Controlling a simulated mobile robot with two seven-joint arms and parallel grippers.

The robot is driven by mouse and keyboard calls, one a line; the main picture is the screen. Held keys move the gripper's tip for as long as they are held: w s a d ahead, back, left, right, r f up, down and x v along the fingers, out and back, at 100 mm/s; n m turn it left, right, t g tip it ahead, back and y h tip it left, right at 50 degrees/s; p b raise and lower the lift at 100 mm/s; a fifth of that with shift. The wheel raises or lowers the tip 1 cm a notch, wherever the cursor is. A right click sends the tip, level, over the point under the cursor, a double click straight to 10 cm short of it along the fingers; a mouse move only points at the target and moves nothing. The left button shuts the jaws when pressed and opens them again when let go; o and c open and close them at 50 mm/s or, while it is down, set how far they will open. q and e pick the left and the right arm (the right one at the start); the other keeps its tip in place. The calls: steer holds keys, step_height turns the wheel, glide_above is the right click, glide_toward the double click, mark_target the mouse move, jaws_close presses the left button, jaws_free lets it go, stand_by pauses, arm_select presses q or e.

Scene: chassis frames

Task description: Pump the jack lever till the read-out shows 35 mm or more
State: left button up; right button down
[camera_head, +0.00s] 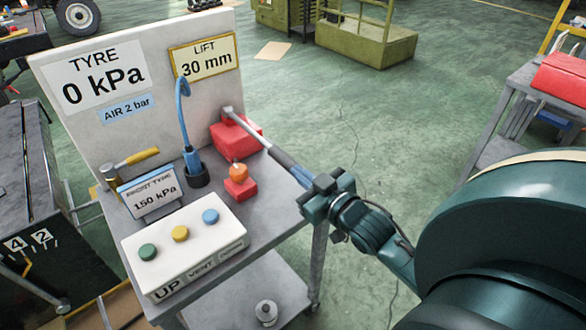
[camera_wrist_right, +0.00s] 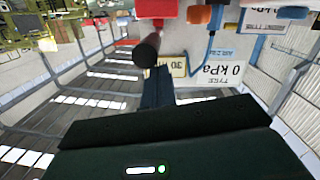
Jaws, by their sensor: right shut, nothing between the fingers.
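The jack is a red block (camera_head: 236,137) on the grey cart, at the foot of the white panel. Its lever (camera_head: 258,142) slants down to the right, grey with a dark grip. The LIFT read-out (camera_head: 206,60) shows 30 mm. My right gripper (camera_head: 299,174) is by the grip end of the lever, its fingers shut with nothing between them. In the right wrist view, the dark grip end (camera_wrist_right: 147,50) is just beyond the shut fingertips (camera_wrist_right: 157,72); I cannot tell whether they touch. My left gripper is not in view.
The cart top (camera_head: 272,205) also holds a button box (camera_head: 185,245), a pressure sign (camera_head: 150,192), a blue hose (camera_head: 184,115), an orange-topped red piece (camera_head: 238,183) and a yellow-handled tool (camera_head: 130,163). Open green floor (camera_head: 370,110) is right of the cart.

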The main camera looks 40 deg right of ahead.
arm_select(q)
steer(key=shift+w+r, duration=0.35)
arm_select(e)
steer(key=s, duration=0.6)
steer(key=shift+d+r, duration=0.2)
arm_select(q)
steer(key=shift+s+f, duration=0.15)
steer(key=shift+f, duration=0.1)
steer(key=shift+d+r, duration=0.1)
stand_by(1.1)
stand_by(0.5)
